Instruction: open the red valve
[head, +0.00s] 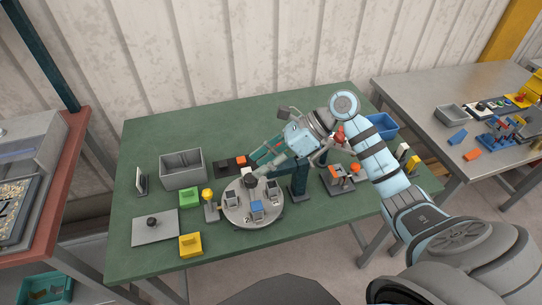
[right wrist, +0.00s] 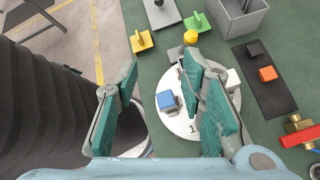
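The red valve (right wrist: 300,136) has a red handle on a brass body and lies at the right edge of the right wrist view, to the right of my gripper's fingers. In the head view a red part (head: 339,133) shows beside my right wrist, mostly hidden by my arm. My right gripper (head: 254,162) reaches left over the table, above the round turntable. In the right wrist view its two teal-padded fingers (right wrist: 160,66) stand wide apart with nothing held between them. My left gripper is not in view.
The green table (head: 140,190) carries a white turntable (head: 240,215) with small blocks, a grey bin (head: 183,182), yellow and green blocks, and a blue bin (head: 382,127) at the back right. A second bench (head: 470,110) stands at the right.

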